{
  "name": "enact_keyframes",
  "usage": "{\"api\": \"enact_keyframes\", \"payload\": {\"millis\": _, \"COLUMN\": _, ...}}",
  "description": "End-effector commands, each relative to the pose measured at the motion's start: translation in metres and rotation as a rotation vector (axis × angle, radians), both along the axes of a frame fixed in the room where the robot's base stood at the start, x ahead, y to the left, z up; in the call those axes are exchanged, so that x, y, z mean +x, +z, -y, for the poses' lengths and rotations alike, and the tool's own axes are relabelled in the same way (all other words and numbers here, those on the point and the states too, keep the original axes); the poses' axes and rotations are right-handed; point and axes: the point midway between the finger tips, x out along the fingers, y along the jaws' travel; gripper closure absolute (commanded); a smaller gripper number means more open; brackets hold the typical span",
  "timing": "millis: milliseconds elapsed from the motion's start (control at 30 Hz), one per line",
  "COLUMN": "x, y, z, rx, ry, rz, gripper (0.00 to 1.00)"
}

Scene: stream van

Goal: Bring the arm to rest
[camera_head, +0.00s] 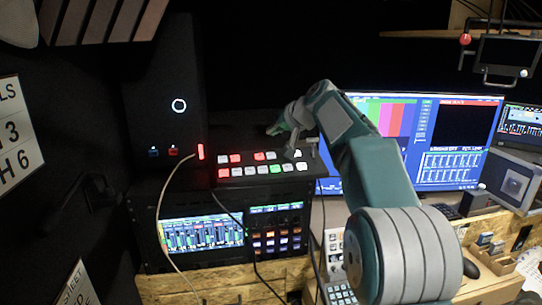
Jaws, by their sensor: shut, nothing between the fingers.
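My arm reaches up from the lower right and bends at the top, with its end pointing left. I cannot tell whether the gripper or wrist touches the panel. Part of the panel's right end is close behind the wrist.
A black computer tower (165,90) stands left of the panel, with a cable hanging from its front. An audio rack (202,232) sits below. A large monitor (440,140) is behind my arm. A wooden desk (480,285) with small items lies lower right.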

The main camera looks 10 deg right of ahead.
Motion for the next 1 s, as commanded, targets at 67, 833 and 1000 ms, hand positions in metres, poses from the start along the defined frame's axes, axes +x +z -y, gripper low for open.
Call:
{"api": "enact_keyframes", "payload": {"millis": 67, "x": -0.001, "y": 0.0, "z": 0.0, "rx": -0.001, "ry": 0.0, "rz": -0.001, "gripper": 1.0}}
{"api": "enact_keyframes", "payload": {"millis": 833, "x": -0.172, "y": -0.03, "z": -0.02, "rx": -0.198, "ry": -0.029, "rz": -0.177, "gripper": 1.0}}
{"api": "enact_keyframes", "payload": {"millis": 1000, "x": -0.219, "y": -0.048, "z": -0.021, "rx": -0.252, "ry": -0.034, "rz": -0.215, "gripper": 1.0}}
